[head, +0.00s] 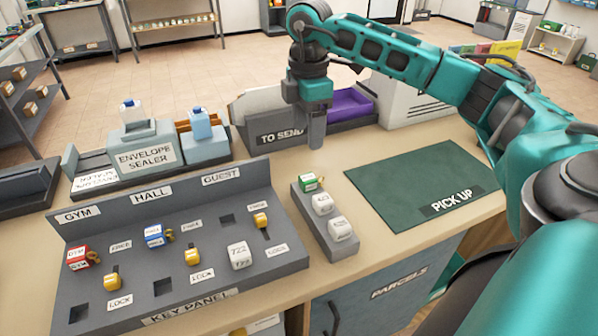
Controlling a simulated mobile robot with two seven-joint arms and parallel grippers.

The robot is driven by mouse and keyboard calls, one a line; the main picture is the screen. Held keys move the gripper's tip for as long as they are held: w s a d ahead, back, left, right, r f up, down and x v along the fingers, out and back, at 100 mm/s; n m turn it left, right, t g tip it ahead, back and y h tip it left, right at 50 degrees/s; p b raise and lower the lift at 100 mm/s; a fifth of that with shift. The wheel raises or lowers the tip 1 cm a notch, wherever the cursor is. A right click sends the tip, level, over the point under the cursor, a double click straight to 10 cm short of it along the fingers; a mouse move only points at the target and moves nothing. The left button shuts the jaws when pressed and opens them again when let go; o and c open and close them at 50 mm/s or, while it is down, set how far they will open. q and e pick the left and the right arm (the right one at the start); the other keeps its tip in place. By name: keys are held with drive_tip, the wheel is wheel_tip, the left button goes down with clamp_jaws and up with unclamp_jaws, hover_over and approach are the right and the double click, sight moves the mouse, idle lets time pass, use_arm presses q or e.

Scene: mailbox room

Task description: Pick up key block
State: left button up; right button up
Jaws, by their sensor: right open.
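A green-and-white key block (309,182) sits in the back of a narrow grey tray (325,250), right of the key panel. My right gripper (316,143) points down above and behind this tray, open and with nothing seen in it. On the grey key panel (215,296) sit a red key block (79,258) under GYM and a blue key block (155,236) under HALL. Yellow blocks (192,257) stand in the panel's slots. My left gripper is not in view.
White blocks (323,204) share the narrow tray, and another white block (240,256) is on the panel. A green PICK UP mat (415,180) lies bare at right. The TO SEND bin (275,137) and envelope sealer (146,157) stand behind.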

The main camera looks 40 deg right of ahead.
hover_over(308, 177)
drive_tip(key=f, duration=0.6)
drive_tip(key=shift+w+d, duration=0.15)
drive_tip(key=shift+w, duration=0.05)
drive_tip(key=f, duration=0.4)
drive_tip(key=shift+s+f, duration=0.25)
drive_tip(key=shift+f, duration=0.6)
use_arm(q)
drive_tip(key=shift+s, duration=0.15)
use_arm(e)
drive_tip(key=shift+c, duration=0.5)
drive_tip(key=c, duration=1)
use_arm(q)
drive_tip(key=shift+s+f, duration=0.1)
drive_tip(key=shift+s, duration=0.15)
use_arm(e)
drive_tip(key=shift+r, duration=0.1)
